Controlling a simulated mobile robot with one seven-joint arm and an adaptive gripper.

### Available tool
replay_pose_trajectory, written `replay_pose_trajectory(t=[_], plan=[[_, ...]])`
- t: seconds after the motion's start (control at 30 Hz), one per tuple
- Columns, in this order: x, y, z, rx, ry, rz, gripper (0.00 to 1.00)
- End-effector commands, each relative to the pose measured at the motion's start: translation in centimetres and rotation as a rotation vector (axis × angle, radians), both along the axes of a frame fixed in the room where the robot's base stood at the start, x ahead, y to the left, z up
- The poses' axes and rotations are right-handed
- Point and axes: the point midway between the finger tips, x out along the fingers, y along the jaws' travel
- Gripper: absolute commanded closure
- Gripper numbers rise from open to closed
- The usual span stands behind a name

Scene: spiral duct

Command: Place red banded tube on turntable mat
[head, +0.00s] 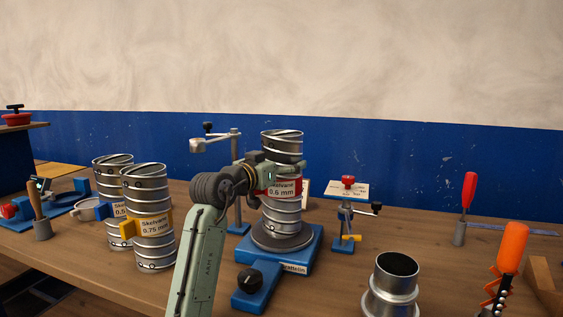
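The red banded tube (282,215) is a spiral metal duct with a red label reading 0.6 mm. It stands upright over the grey round mat (257,242) of the blue turntable (277,262). Its lower end appears to meet the mat, but I cannot tell whether it rests there. My gripper (272,173) is at the upper part of the tube, level with the red band, reaching in from the left. Its fingers overlap the tube and are partly hidden, so I cannot tell whether they grip it.
Two other tubes, one with a yellow band (154,240) and one with a blue band (112,172), stand left. A grey stand (236,185) rises behind the turntable. A small blue stand (345,222) is to its right. A metal collar (392,285) stands front right.

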Motion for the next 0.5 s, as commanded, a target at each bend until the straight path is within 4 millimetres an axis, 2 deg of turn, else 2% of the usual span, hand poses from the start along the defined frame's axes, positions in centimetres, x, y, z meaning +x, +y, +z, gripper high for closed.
replay_pose_trajectory(t=[0.1, 0.43, 0.47, 0.5], plan=[[-0.10, 0.02, -0.68, -0.001, -0.005, 0.000, 0.73], [-0.12, -0.03, -1.09, -0.001, -0.005, -0.001, 0.73], [-0.08, -0.03, -1.17, 0.000, -0.002, -0.001, 0.11], [-0.08, -0.03, -1.13, 0.000, -0.002, -0.001, 0.08]])
